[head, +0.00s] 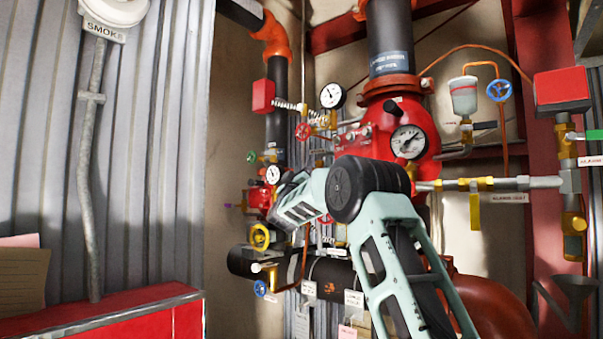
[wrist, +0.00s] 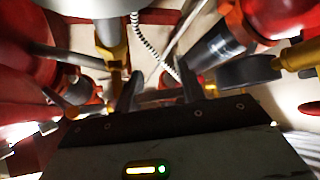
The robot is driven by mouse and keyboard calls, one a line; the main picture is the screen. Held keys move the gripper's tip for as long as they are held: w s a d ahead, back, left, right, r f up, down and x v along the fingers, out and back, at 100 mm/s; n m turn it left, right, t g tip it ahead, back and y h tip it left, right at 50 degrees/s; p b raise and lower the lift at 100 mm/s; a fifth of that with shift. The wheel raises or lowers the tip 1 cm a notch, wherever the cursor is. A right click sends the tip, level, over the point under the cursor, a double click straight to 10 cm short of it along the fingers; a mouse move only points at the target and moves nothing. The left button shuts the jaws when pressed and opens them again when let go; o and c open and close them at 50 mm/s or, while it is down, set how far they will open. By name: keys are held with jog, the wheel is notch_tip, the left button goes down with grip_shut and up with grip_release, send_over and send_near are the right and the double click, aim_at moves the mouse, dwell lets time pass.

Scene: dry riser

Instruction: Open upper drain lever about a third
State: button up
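I cannot tell for certain which part is the upper drain lever; a small purple handle (head: 233,206) shows at the left of the pipework, and a yellow lever (head: 475,210) hangs from the pipe at right. My gripper's two dark fingers (wrist: 160,70) stand apart in the wrist view, with a gap and no clear object held. In the head view my arm's end reaches the small valves left of centre, and my own wrist hides the fingertips. A brass fitting (wrist: 113,65) is left of the fingers in the wrist view.
A red valve body with a gauge (head: 408,142) stands behind my arm. A dark round part (wrist: 248,72) is right of the fingers. A red cabinet (head: 120,318) is at lower left.

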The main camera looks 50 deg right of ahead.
jog(key=o, duration=0.4)
jog(key=b+v, duration=0.9)
jog(key=v, duration=0.8)
jog(key=shift+s+a, duration=0.1)
jog(key=shift+a, duration=0.1)
jog(key=shift+f, duration=0.1)
